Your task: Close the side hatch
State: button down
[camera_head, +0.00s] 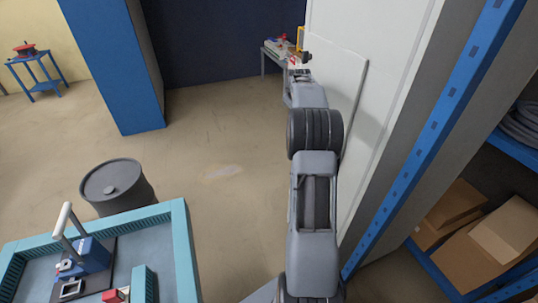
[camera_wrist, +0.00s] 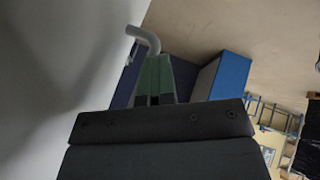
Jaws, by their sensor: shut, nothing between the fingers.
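The side hatch (camera_head: 347,85) is a pale grey panel on the side of a tall light grey cabinet (camera_head: 400,75). A shadow falls on the cabinet beside its right edge, so it seems to stand out from the wall; how far I cannot tell. My gripper (camera_head: 301,62) is at the far end of my outstretched arm, just left of the hatch. In the wrist view my green fingers (camera_wrist: 154,80) are shut and empty. A bent grey handle (camera_wrist: 146,37) shows just beyond the fingertips, beside a large pale surface (camera_wrist: 50,70). Whether they touch is unclear.
A blue rack post (camera_head: 435,135) and shelves with cardboard boxes (camera_head: 495,240) stand at right. A dark drum (camera_head: 116,187) and a teal-edged bench (camera_head: 185,250) are at lower left. A blue pillar (camera_head: 115,65) stands behind. Open floor (camera_head: 225,140) lies left of my arm.

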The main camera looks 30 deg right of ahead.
jog(key=shift+s+d, duration=0.15)
jog(key=shift+d, duration=0.05)
jog(key=a+f+b+v, duration=0.1)
jog(key=b+v, duration=0.4)
jog(key=v, duration=0.7)
jog(key=shift+s+a+f, duration=0.25)
jog(key=shift+s+a, duration=0.15)
jog(key=shift+a, duration=0.35)
